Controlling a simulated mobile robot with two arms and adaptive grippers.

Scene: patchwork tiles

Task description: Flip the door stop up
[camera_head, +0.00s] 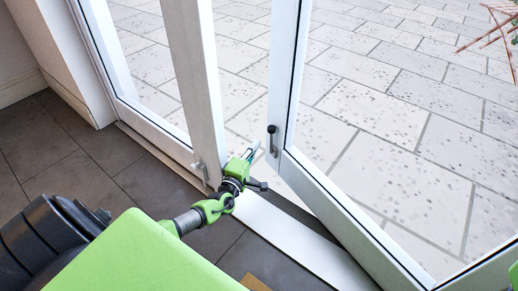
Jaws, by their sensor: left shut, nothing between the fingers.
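A white-framed glass door (335,190) stands ajar at the right. Near its free edge is a small metal fitting with a black rounded end (272,130); it looks like the door stop, pointing upward, though it is too small to be sure. My left gripper (256,148) is beside and just left of this fitting, in the gap between the door and the white post. Its fingers are shut with nothing between them. I cannot tell whether it touches the fitting. My right gripper is not in view.
A white post (194,75) with a metal handle (201,168) stands left of my gripper. A white sill (290,240) runs under the opening. Dark floor tiles (75,180) lie inside and pale paving (400,110) outside. Thin branches (490,35) show at top right.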

